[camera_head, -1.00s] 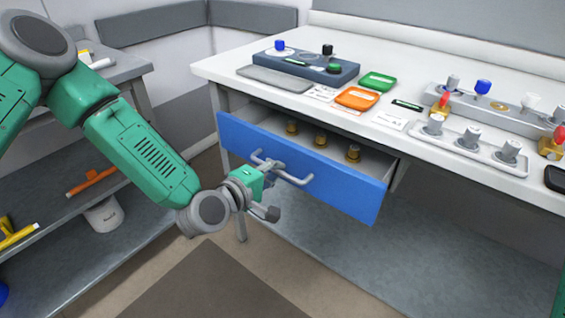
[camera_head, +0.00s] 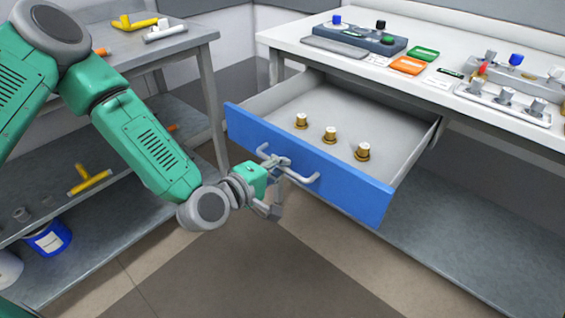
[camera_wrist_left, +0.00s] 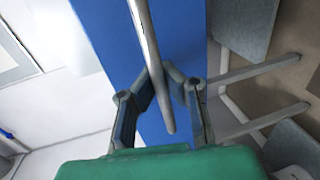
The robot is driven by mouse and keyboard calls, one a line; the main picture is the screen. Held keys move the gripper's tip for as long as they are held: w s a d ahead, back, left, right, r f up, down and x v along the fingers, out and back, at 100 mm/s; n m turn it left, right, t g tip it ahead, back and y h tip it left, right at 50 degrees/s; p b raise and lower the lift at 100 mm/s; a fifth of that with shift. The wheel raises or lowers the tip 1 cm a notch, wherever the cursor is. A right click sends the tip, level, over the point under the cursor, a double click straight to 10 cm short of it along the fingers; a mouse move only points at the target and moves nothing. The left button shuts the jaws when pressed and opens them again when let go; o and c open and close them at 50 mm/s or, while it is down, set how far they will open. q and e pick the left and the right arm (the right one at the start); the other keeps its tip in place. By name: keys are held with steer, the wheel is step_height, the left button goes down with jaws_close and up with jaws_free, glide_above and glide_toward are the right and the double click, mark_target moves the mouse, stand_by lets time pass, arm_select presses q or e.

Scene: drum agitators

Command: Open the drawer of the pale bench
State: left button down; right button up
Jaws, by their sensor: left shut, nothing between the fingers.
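The pale bench (camera_head: 287,34) stands at the right with its blue-fronted drawer (camera_head: 345,190) pulled well out. Three brass fittings with pale tops (camera_head: 330,134) stand inside the drawer. The grey bar handle (camera_head: 306,181) is on the blue front; it also shows in the left wrist view (camera_wrist_left: 148,50). My left gripper (camera_head: 278,163) is at the left part of the handle. In the left wrist view its fingers (camera_wrist_left: 157,80) are shut at the bar, close to the blue front; the bar partly hides them. My right gripper is out of view.
A grey control box (camera_head: 370,38), an orange tray (camera_head: 407,66), a green tray (camera_head: 425,53) and a rack of knobs (camera_head: 505,102) are on the bench top. A grey shelf unit (camera_head: 130,60) with pipe fittings stands at the left. Open floor lies below the drawer.

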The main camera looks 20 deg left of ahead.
arm_select(q)
steer(key=shift+s+a+f, duration=0.1)
steer(key=shift+s+f, duration=0.15)
steer(key=shift+s, duration=0.3)
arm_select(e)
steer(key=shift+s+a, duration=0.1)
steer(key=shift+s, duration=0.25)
arm_select(q)
steer(key=c, duration=1.6)
jaws_free()
steer(key=shift+w, duration=0.1)
steer(key=shift+r, duration=0.1)
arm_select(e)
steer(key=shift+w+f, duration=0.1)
arm_select(q)
steer(key=v, duration=0.7)
